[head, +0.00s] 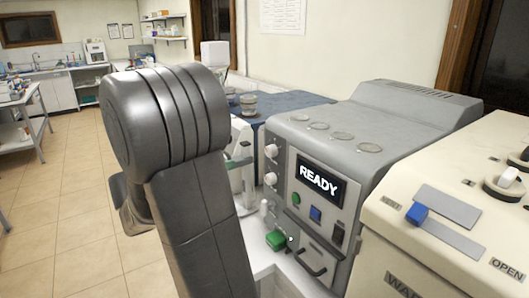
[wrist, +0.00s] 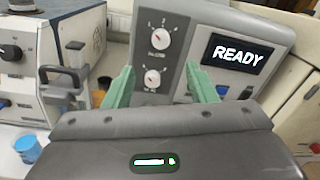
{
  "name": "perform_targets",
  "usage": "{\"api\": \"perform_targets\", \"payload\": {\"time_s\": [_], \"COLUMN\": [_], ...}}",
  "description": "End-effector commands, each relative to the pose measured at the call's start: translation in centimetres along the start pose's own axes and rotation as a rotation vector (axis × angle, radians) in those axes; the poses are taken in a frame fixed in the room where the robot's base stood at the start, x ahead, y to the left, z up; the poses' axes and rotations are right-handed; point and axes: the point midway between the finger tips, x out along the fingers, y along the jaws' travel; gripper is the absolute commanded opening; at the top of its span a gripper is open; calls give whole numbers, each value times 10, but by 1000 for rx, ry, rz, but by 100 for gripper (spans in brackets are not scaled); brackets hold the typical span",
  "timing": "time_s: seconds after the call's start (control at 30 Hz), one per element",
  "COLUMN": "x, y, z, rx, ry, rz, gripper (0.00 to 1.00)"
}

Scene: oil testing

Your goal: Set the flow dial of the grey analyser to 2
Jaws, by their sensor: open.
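The grey analyser (head: 392,115) has a lit READY screen (head: 316,181), which also shows in the wrist view (wrist: 238,54). Two white dials sit one above the other on its front: an upper dial (wrist: 160,38) and a lower dial (wrist: 152,78). They also show in the head view, upper (head: 271,151) and lower (head: 270,179). Their labels and pointer settings are too small to read surely, so I cannot tell which is the flow dial. My gripper (wrist: 161,86) is open, its green fingers on either side of the lower dial in the picture. Contact is not visible.
Green (head: 297,199) and blue (head: 315,214) buttons and a dark switch (head: 338,233) are on the analyser's front. A cream machine (head: 450,210) stands close at right. A green object (head: 276,240) lies by the analyser. A blue cup (wrist: 28,148) is at lower left.

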Motion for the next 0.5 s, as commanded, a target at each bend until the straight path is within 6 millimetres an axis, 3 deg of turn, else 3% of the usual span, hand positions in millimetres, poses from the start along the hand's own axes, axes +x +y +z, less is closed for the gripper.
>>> {"api": "perform_targets", "payload": {"time_s": [0.5], "x": [89], "y": [-2], "z": [1], "rx": [2], "ry": [4], "rz": [-5], "gripper": [51]}}
